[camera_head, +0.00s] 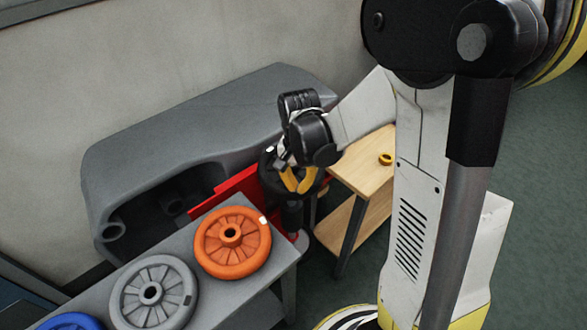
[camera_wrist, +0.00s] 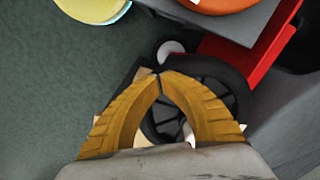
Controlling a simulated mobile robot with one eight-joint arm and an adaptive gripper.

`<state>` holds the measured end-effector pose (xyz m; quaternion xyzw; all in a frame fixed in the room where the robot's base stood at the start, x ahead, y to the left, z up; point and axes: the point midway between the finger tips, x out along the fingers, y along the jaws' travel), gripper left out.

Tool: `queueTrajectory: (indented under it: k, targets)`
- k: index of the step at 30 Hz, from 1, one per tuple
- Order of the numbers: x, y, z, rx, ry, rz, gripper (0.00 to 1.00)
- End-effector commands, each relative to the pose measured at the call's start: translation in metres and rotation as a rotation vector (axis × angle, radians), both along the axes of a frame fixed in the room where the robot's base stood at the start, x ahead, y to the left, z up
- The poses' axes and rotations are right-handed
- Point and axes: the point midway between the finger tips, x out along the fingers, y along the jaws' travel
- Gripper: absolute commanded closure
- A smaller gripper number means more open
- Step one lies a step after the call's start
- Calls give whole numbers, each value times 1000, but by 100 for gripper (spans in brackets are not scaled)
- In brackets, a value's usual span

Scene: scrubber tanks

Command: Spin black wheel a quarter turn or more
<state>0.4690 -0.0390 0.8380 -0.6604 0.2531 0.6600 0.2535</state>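The black wheel (camera_wrist: 222,68) shows in the wrist view as a dark spoked disc behind my fingers, beside a red part. In the head view the black wheel (camera_head: 267,165) is mostly hidden by my gripper, next to the red panel (camera_head: 228,187). My gripper (camera_head: 298,191) points down over the wheel, with its two yellow fingers drawn together. In the wrist view my gripper (camera_wrist: 160,74) has its fingertips meeting, with nothing visible between them. I cannot tell whether the fingers touch the wheel or reach between its spokes.
A grey bench (camera_head: 288,255) holds an orange wheel (camera_head: 209,244), a grey wheel (camera_head: 127,299) and a blue wheel (camera_head: 68,322). A grey tank body (camera_head: 150,140) stands behind.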

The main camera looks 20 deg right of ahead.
Motion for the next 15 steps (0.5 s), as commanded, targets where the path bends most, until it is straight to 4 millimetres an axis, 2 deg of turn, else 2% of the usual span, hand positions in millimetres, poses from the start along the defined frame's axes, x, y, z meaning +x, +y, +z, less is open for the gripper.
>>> queueTrajectory:
  k: [8,15]
  targets:
    - [0,-2,0,-1,1,-1,100]
    - [-2,-19,0,-1,1,-3,100]
